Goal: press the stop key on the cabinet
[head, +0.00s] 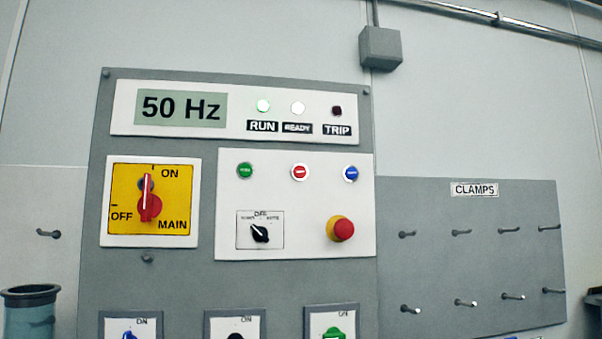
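The cabinet (170,270) is a grey wall panel facing me. A small red round key (300,172), its label too small to read, sits on the white plate between a green key (246,170) and a blue key (351,173). A larger red mushroom button (341,229) on a yellow base is below and to the right. The display (182,107) reads 50 Hz. Neither of my grippers is in view.
A red main switch (149,200) on a yellow plate points to ON. A black selector (260,233) and several lower switches are nearby. A grey CLAMPS board (440,275) with empty hooks is at right. A bin (30,292) stands lower left. Nothing blocks the keys.

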